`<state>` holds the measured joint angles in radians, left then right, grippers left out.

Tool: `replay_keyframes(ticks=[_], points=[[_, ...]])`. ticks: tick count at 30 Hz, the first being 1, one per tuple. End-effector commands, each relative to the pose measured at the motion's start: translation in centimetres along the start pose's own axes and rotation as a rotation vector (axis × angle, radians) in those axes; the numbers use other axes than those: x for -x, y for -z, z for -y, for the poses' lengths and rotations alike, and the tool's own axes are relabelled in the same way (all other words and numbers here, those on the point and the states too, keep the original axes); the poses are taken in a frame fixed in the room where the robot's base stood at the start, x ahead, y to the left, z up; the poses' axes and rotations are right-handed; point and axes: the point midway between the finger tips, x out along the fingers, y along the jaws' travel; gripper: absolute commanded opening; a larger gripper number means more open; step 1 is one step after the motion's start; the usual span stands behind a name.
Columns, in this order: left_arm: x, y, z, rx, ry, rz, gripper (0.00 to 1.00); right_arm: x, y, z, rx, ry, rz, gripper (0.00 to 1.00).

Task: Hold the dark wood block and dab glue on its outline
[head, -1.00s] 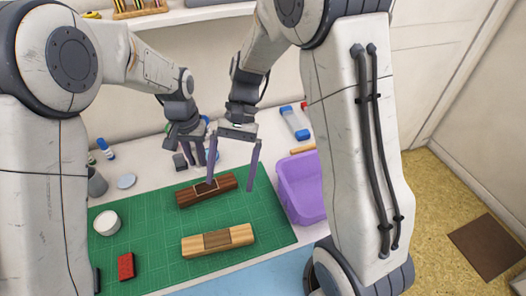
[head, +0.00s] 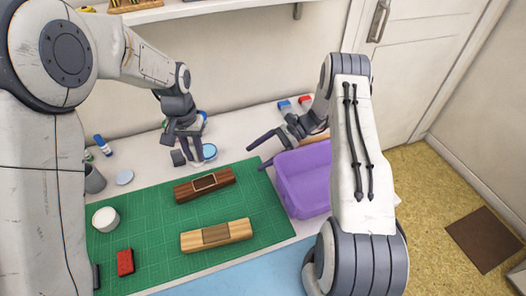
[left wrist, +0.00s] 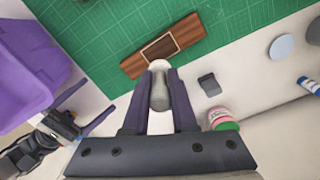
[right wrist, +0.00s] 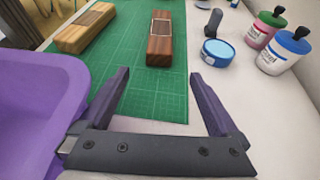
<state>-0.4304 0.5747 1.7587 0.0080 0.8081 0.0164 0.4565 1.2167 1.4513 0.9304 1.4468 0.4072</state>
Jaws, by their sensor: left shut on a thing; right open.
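The dark wood block (head: 204,186) lies on the green cutting mat (head: 155,215), with a pale rectangular outline on its top; it also shows in the left wrist view (left wrist: 162,47) and right wrist view (right wrist: 160,42). My left gripper (head: 195,157) is above the counter behind the block. It is shut on a small grey tool (left wrist: 159,92) with a pale rounded end, seen between the fingers in the left wrist view. My right gripper (right wrist: 162,80) is open and empty, beside the purple bin and apart from the dark block.
A light wood block (head: 217,236), a red brick (head: 125,262) and a white round pot (head: 106,219) are on the mat. The purple bin (head: 303,180) stands right of it. A blue round tin (right wrist: 218,54) and jars (right wrist: 285,48) stand behind.

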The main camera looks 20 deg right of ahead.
Motion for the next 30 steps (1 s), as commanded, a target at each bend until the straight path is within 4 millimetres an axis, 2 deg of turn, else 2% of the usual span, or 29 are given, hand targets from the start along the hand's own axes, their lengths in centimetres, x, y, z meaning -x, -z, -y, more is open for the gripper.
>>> replay_keyframes(ticks=[9,15,21,29,30], points=[[0.0,0.0,0.0,0.0,0.0,0.0,0.0,-6.3,0.0,-0.1,0.001,-0.007,-0.001,0.97],[0.0,0.0,0.0,0.0,0.0,0.0,0.0,-9.1,0.0,-0.1,0.001,-0.006,-0.002,0.97],[0.0,0.0,0.0,0.0,0.0,0.0,0.0,-10.2,0.0,-0.1,0.001,-0.004,-0.002,0.97],[0.0,0.0,0.0,0.0,0.0,0.0,0.0,-10.3,0.0,-0.1,0.002,-0.003,-0.002,0.97],[0.0,0.0,0.0,0.0,0.0,0.0,0.0,-10.3,0.0,-0.1,0.002,-0.003,-0.002,0.86]])
